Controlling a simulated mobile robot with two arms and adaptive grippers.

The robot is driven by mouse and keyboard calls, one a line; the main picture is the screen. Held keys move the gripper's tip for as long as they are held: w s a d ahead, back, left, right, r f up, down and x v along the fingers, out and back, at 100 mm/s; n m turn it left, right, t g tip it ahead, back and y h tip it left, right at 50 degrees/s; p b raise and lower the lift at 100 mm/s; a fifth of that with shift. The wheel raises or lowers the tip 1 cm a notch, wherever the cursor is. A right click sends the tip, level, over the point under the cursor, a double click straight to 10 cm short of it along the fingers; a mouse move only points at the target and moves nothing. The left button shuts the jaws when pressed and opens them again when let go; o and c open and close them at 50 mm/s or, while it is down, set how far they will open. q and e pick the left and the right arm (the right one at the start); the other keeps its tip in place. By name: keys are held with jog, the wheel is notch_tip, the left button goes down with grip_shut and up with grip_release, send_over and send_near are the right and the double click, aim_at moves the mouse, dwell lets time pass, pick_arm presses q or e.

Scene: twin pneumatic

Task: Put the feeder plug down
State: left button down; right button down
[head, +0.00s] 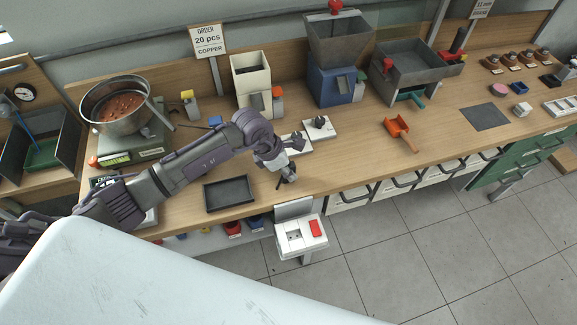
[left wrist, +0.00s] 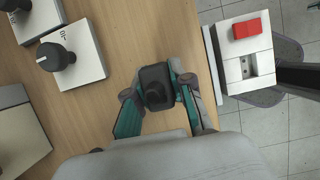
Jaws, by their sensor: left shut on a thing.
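In the head view my left gripper (head: 287,177) is over the front edge area of the wooden bench (head: 350,166), right of a black tray. The plug is small and mostly hidden there; I cannot tell whether it touches the wood. My right gripper is out of view.
A white socket box (head: 293,237) with a red switch hangs at the bench's front edge; it also shows in the left wrist view (left wrist: 236,70). White blocks with black knobs (head: 320,129) stand behind the gripper. A black tray (head: 229,194) lies left. Bare wood lies right.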

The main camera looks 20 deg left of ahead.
pick_arm(q)
jog(key=shift+f, duration=0.15)
jog(key=shift+f, duration=0.1)
jog(key=c, duration=1)
grip_release()
jog(key=shift+r, duration=0.25)
jog(key=shift+a+r, duration=0.2)
jog(key=shift+r, duration=0.15)
jog(key=shift+b+v, duration=1.4)
jog(key=shift+v, duration=4.15)
